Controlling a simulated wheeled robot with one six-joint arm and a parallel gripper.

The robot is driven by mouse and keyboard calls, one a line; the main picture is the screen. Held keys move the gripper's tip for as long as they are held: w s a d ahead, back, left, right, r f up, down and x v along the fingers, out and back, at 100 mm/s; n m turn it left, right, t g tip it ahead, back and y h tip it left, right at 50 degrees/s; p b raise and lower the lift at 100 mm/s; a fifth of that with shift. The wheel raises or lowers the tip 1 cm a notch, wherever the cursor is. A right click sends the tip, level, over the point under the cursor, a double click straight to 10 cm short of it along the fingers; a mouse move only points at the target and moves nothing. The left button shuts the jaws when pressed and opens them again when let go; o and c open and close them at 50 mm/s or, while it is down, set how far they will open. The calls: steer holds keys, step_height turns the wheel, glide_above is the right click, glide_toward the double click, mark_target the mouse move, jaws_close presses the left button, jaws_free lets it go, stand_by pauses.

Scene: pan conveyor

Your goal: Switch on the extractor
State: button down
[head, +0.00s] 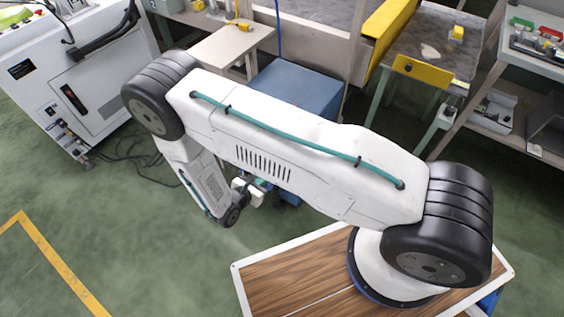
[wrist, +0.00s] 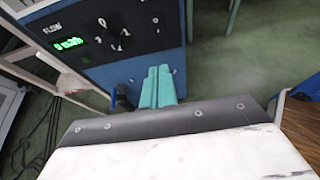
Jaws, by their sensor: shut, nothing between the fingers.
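The extractor appears to be the blue cabinet (head: 300,86) beyond my arm in the head view. In the wrist view its dark front panel (wrist: 85,50) carries a "FLOW" label and a lit green display (wrist: 68,44) that seems to read zero. A dial with a dark knob (wrist: 113,34) and white marks is right of the display, with small round fittings farther right. My gripper (wrist: 158,72) has teal fingers, shut together and empty, below and right of the dial. I cannot tell whether the fingertips touch the cabinet.
A blue-handled fitting (wrist: 122,97) sits low beside the fingers. A white machine (head: 75,85) with cables on the floor stands at left. A workbench with a yellow rail (head: 390,28) is behind the cabinet, shelving (head: 500,110) at right. Green floor (head: 130,230) is open at front left.

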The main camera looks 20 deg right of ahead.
steer(key=shift+d, duration=0.1)
steer(key=r+x, duration=0.1)
steer(key=x, duration=1.2)
steer(key=shift+w+d, duration=0.4)
steer(key=shift+a+f, duration=0.1)
steer(key=shift+f, duration=0.05)
